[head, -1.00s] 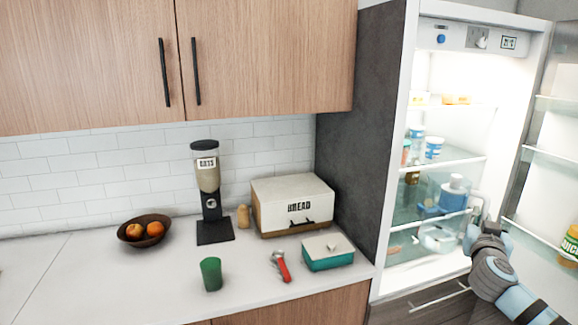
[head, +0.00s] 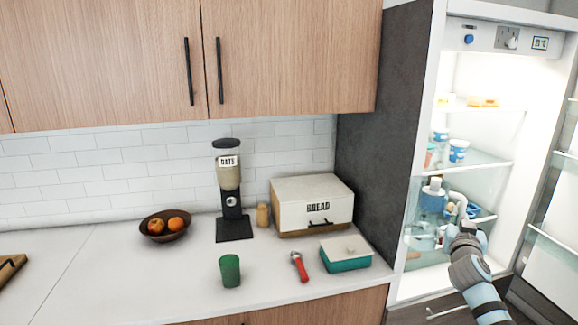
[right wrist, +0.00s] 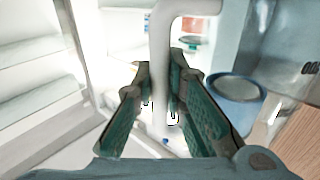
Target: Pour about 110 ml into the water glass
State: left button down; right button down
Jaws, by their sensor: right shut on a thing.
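A green glass (head: 229,270) stands upright on the counter in the head view; its contents are not visible. My right gripper (head: 463,232) is at the open fridge, shut on the white handle (head: 458,207) of what looks like a clear jug (head: 424,238). In the right wrist view the white handle (right wrist: 160,70) rises between the two fingers (right wrist: 161,105). The jug's body is hard to tell from the fridge contents around it, and so is its fill level. My left gripper is in neither view.
The fridge (head: 480,130) stands open, with cups (head: 458,150) and packs on its shelves. The green glass has a fruit bowl (head: 165,226), oat dispenser (head: 230,190), red-handled tool (head: 299,266), teal box (head: 346,254) and bread box (head: 313,205) around it.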

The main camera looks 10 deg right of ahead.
aim_at(417, 214)
jog(key=w+a+n+t+y, duration=0.1)
jog(key=a+y, duration=0.1)
jog(key=w+a+n+t+y, duration=0.1)
jog(key=a+n+y, duration=0.1)
jog(key=a, duration=0.1)
jog(key=w+a+n+t+y, duration=0.1)
jog(key=w+a+y, duration=0.1)
jog(key=shift+a+f+n, duration=0.3)
jog(key=shift+a, duration=0.1)
jog(key=shift+w+a+r+n+t+y, duration=0.15)
jog(key=shift+a+r+n+t+y, duration=0.15)
jog(key=shift+a+y, duration=0.3)
jog(key=shift+w+a+r+n+t+y, duration=0.1)
jog(key=shift+a+r+n+t+y, duration=0.15)
jog(key=shift+a+n+y, duration=0.25)
jog(key=s+a+f+n+g+y, duration=0.1)
jog(key=s+a+f+n+y, duration=0.2)
jog(key=s+a, duration=0.6)
jog(key=s+a+n+y, duration=0.2)
jog(key=s+a+y, duration=0.4)
jog(key=a, duration=0.6)
jog(key=s+a+f+n+g+y, duration=0.1)
jog(key=s+a+f+n+y, duration=0.15)
jog(key=s+a, duration=0.7)
jog(key=shift+y, duration=0.35)
jog(key=f+b, duration=0.2)
jog(key=b, duration=0.1)
jog(key=w+f+b, duration=0.1)
jog(key=f+b, duration=0.1)
jog(key=shift+a, duration=0.4)
